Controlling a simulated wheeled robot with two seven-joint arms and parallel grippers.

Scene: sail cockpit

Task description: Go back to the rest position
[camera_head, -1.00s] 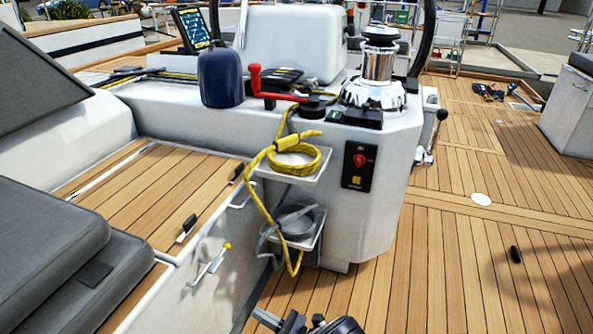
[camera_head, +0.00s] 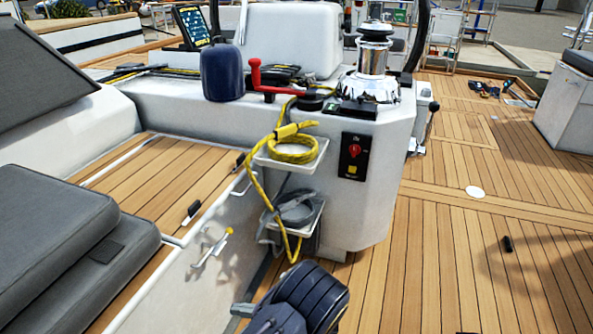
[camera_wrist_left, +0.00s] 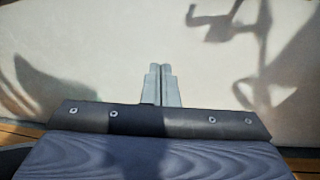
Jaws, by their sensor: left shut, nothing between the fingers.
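My left gripper (camera_head: 238,309) is low in the head view, in front of the white cockpit side. Its dark blue wrist shows at the bottom edge. In the left wrist view the two grey fingers (camera_wrist_left: 161,80) are pressed together with nothing between them, in front of a pale surface with shadows. I cannot tell how far they are from it. My right gripper is not in view.
The white console (camera_head: 365,215) stands ahead, with yellow rope (camera_head: 292,150) on its upper shelf and a grey coil (camera_head: 297,209) on the lower one. A lever with a yellow knob (camera_head: 212,249) is left of my gripper. Teak deck (camera_head: 440,260) is mostly clear at right.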

